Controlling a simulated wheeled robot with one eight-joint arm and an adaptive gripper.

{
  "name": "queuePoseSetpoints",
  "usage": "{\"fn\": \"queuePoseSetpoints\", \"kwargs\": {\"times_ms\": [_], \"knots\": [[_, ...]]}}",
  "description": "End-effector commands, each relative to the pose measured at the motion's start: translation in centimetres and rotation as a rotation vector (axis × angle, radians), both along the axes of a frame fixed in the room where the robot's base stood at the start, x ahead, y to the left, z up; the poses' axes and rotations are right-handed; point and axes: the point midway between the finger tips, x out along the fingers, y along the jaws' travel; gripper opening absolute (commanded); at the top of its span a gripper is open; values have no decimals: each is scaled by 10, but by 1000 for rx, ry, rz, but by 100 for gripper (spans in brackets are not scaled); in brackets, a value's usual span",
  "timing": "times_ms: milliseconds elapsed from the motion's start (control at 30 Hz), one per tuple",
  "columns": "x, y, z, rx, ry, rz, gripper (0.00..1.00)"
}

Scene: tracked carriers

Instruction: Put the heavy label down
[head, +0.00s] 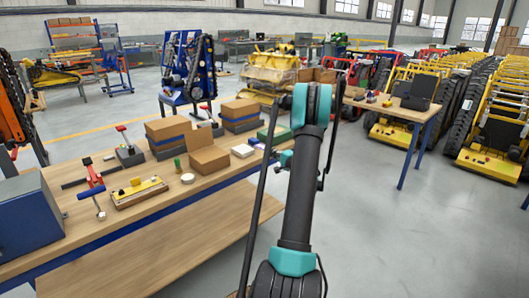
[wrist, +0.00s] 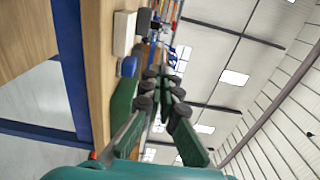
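I cannot pick out a heavy label in either view. My gripper (wrist: 164,76) shows in the wrist view, with two dark green fingers and black joints. Its fingertips are close together at the far end. They overlap small dark things behind them, so I cannot tell whether anything is between them. The gripper is beside the edge of a wooden workbench (wrist: 98,40), which runs up the left of that view. In the head view my arm hides the gripper.
A second table (head: 393,108) with a dark case (head: 421,90) stands right. Floor (head: 400,230) at right is clear.

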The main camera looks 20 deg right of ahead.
Motion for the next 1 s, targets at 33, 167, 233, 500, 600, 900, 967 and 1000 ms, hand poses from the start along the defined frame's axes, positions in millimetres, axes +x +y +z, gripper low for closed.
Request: {"fn": "queuePoseSetpoints", "kwargs": {"times_ms": [33,167,233,500,600,900,967,1000], "knots": [[-6,-2,2,0,0,-1,0],[-15,-5,5,0,0,-1,0],[-17,-5,6,0,0,0,0],[-16,-5,6,0,0,0,0],[-16,-5,6,0,0,0,0],[3,30,11,1,6,-25,0],[12,48,14,2,8,-42,0],[18,61,17,1,10,-54,0]]}}
